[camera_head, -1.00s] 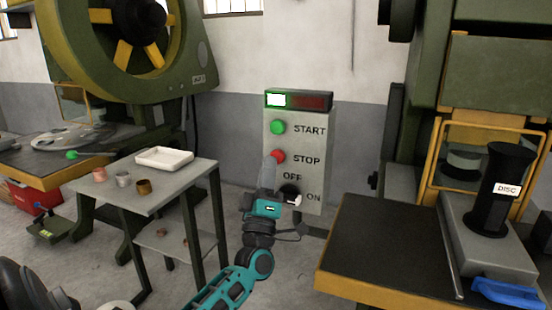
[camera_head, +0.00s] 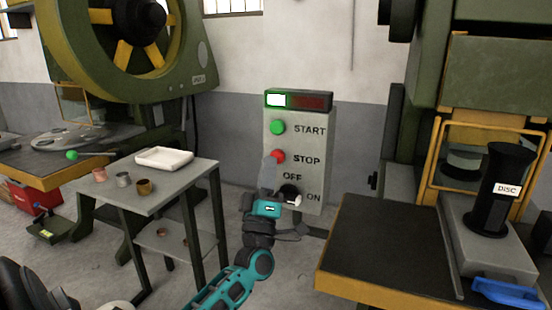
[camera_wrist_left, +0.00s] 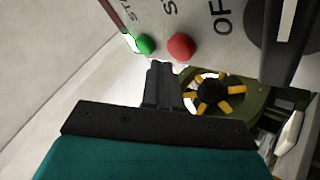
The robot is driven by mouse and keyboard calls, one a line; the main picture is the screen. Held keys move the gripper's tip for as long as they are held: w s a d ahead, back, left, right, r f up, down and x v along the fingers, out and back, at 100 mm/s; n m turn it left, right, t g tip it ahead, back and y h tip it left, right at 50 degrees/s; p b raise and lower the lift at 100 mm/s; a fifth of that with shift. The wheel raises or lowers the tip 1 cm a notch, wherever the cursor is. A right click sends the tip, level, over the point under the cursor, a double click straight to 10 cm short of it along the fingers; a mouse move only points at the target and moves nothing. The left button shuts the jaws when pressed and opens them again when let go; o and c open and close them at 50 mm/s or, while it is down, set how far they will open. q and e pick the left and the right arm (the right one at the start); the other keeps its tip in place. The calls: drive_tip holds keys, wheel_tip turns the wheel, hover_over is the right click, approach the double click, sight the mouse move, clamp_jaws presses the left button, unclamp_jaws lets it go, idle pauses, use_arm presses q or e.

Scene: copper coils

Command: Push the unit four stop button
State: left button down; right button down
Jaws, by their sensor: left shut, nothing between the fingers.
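The grey control box (camera_head: 312,150) stands against the wall in the head view. Its red STOP button (camera_head: 278,157) sits below the green START button (camera_head: 278,127) and above the OFF/ON rotary switch (camera_head: 290,193). The left half of the lamp strip (camera_head: 277,100) is lit and the right half is dark red. My left gripper (camera_head: 269,160) is shut and empty, its tip beside the STOP button's left edge in the head view. In the left wrist view the fingertips (camera_wrist_left: 160,66) point up just short of the red button (camera_wrist_left: 181,47); I cannot tell whether they touch it.
A small grey table (camera_head: 190,177) with a white tray (camera_head: 164,158) and several small metal cups stands at left. A dark-topped bench (camera_head: 375,245) and a press with a DISC holder (camera_head: 500,190) are at right. A large green press (camera_head: 195,60) stands behind.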

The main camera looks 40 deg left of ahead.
use_arm(q)
drive_tip(key=shift+w, duration=0.15)
drive_tip(key=shift+w+a, duration=0.1)
drive_tip(key=shift+w, duration=0.2)
idle(0.3)
drive_tip(key=shift+w+a+b, duration=0.15)
drive_tip(key=shift+w+b, duration=0.2)
drive_tip(key=shift+w, duration=0.1)
idle(0.6)
drive_tip(key=shift+s, duration=0.1)
drive_tip(key=shift+s+d+p, duration=0.25)
drive_tip(key=shift+s+p, duration=0.3)
drive_tip(key=shift+s, duration=0.2)
drive_tip(key=s, duration=0.1)
drive_tip(key=s+d+p, duration=0.1)
drive_tip(key=s, duration=0.1)
drive_tip(key=s+p, duration=0.1)
drive_tip(key=shift+s+d, duration=0.25)
drive_tip(key=shift+s, duration=0.15)
